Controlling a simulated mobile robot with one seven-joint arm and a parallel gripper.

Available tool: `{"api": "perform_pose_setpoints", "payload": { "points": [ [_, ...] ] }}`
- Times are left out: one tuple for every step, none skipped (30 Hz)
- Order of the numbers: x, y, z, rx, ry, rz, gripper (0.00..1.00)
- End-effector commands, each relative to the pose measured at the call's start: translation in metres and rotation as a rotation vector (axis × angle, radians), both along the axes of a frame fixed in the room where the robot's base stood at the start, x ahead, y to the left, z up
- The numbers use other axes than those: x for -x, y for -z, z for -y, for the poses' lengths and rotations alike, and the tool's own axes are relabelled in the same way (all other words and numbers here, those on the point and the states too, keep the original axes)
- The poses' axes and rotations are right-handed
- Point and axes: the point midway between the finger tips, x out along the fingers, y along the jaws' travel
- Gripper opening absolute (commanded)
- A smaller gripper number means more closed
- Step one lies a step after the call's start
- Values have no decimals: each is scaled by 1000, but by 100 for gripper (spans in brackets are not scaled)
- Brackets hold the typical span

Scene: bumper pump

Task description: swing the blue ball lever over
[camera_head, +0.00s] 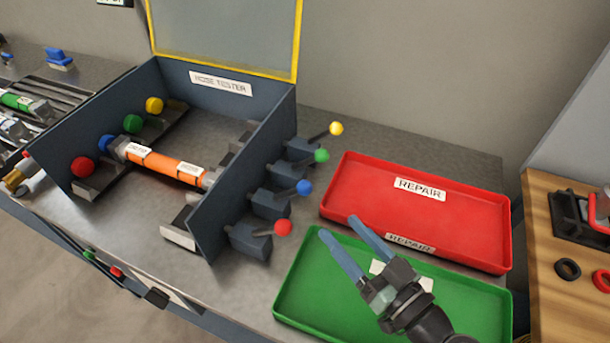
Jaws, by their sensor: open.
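The blue ball lever (304,187) is on the outer right side of the hose tester (222,205). Its ball tips a short arm up and to the right from a dark block. It stands between the red ball lever (283,228) in front and the green ball lever (321,156) behind; a yellow ball lever (336,129) is farthest back. My gripper (341,235) is open and empty, with two blue-grey fingers pointing up and left. It is over the green and red trays, to the right of and apart from the blue ball.
The red tray (465,204) and green tray (300,290) lie right of the levers. An orange hose (165,165) sits inside the tester, whose yellow-framed lid (298,40) is raised. A wooden surface (548,300) with black and red rings is at far right.

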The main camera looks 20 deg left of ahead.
Motion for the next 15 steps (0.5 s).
{"api": "perform_pose_setpoints", "payload": {
  "points": [
    [-4, -1, -8, 0, -5, 0, 66],
    [-7, -2, -12, 0, -5, 0, 66],
    [-11, -2, -19, 0, -6, 0, 66],
    [-15, -2, -24, 0, -6, 0, 66],
    [-19, -3, -29, 0, -6, 1, 66],
    [-23, -3, -36, 1, -6, 1, 66],
    [-27, -3, -42, 1, -6, 1, 66],
    [-31, -3, -47, 0, -6, 0, 66],
    [-36, -3, -54, 0, -5, 0, 66],
    [-39, -3, -59, 1, -5, 0, 66],
    [-43, -3, -64, 2, -3, 0, 66],
    [-47, -3, -70, 2, -5, 1, 66],
    [-50, -2, -74, 2, -3, 0, 66],
    [-53, -2, -78, 2, -4, 0, 66],
    [-56, -2, -83, 2, -4, 0, 66]
  ]
}}
